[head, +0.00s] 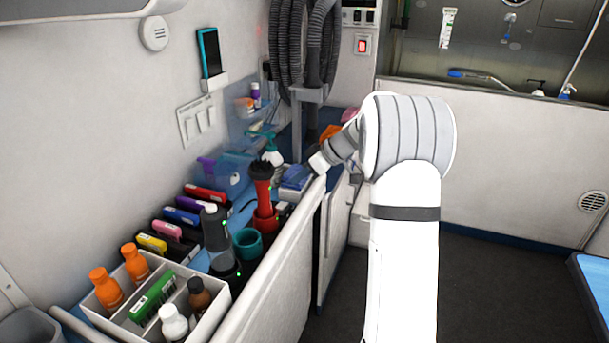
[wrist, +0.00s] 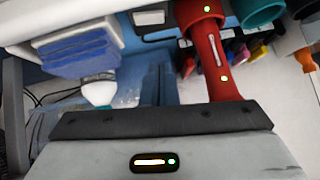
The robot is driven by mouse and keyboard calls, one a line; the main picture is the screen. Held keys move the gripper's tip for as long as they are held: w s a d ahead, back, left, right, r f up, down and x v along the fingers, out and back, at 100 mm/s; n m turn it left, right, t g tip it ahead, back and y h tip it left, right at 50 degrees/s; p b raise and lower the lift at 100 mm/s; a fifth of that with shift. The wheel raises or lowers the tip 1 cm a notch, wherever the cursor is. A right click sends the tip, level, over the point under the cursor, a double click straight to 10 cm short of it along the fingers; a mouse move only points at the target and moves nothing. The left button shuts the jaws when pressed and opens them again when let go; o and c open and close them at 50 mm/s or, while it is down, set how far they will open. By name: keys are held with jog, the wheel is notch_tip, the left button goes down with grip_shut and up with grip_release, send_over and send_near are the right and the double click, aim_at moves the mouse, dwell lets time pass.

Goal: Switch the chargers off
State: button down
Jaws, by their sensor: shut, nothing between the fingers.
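A red clipper (head: 262,190) stands on the left counter with a green light lit; it also shows with green lights in the wrist view (wrist: 215,60). A dark grey device (head: 214,232) stands nearer, also with a green light. A teal cup (head: 247,244) is beside them. A white panel with several rocker switches (head: 197,122) is on the left wall; their positions are too small to tell. A lit red rocker switch (head: 362,45) is on the back wall.
A white divided caddy with bottles (head: 205,330) stands at the near end of the counter. A blue stack (wrist: 78,50) and spray bottle (wrist: 98,92) are close to my gripper. Grey hoses (head: 287,50) hang behind.

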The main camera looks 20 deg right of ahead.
send_over(282, 206)
jog(key=d, duration=0.1)
jog(key=f, duration=0.4)
jog(key=shift+s+d, duration=0.1)
jog(key=shift+s, duration=0.1)
jog(key=shift+s+f, duration=0.2)
jog(key=shift+f, duration=1.75)
